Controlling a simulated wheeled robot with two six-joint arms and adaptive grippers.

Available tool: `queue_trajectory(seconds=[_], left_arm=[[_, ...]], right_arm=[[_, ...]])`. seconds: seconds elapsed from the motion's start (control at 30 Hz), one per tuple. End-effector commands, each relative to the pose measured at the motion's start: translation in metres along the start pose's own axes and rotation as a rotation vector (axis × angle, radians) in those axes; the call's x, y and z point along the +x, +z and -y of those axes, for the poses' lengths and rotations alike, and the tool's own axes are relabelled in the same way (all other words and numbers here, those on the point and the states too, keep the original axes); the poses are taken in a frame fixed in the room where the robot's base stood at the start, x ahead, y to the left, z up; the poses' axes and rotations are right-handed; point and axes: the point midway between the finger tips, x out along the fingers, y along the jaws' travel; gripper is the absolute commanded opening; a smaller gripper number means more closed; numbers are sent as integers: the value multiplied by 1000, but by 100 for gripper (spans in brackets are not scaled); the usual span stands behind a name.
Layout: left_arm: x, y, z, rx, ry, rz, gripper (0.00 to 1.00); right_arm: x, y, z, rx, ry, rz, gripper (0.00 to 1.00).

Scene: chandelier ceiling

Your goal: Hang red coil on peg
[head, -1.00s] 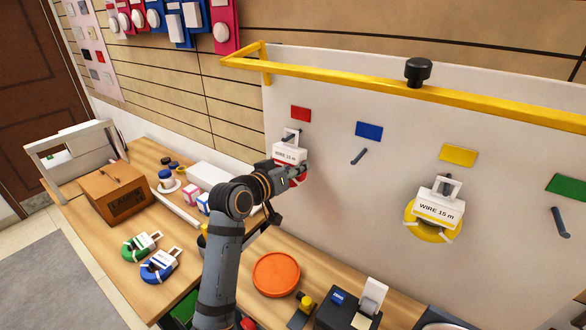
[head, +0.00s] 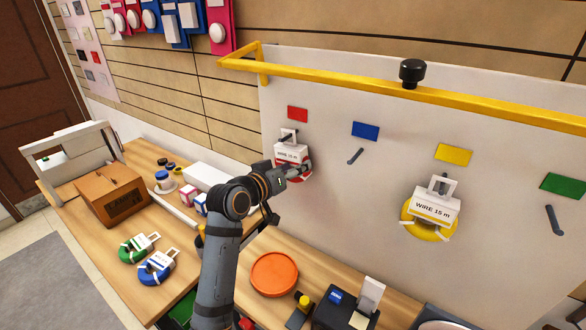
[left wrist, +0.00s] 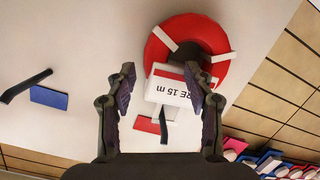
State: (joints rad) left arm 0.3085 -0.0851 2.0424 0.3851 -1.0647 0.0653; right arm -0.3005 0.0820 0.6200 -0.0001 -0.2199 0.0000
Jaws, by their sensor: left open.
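The red coil (head: 308,164) with a white "WIRE 15 m" tag (head: 291,152) hangs against the white board below the red card (head: 297,114). In the left wrist view, which is upside down, the red coil (left wrist: 153,48) is near the top and its tag's hanger is at the dark peg (left wrist: 163,124) beside the red card (left wrist: 147,126). My left gripper (head: 302,172) is in front of the coil. In the wrist view its open fingers (left wrist: 162,92) stand apart on either side of the tag. My right gripper is not in view.
A yellow coil (head: 421,226) hangs under the yellow card. The blue peg (head: 355,156) and green peg (head: 555,220) are bare. Green (head: 137,248) and blue (head: 157,267) coils lie on the bench. A yellow rail (head: 400,87) crosses above the board.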

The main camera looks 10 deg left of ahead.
Motion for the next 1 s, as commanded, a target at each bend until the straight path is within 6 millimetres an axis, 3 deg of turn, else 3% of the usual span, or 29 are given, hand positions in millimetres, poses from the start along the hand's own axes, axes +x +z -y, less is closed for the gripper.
queue_trajectory(seconds=[0.23,0.63,1.0], left_arm=[[-7,1,1,0,-2,2,53],[-97,1,1,11,-4,3,53],[-120,0,0,2,0,2,53]], right_arm=[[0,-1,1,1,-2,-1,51],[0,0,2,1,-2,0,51],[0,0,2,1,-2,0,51]])
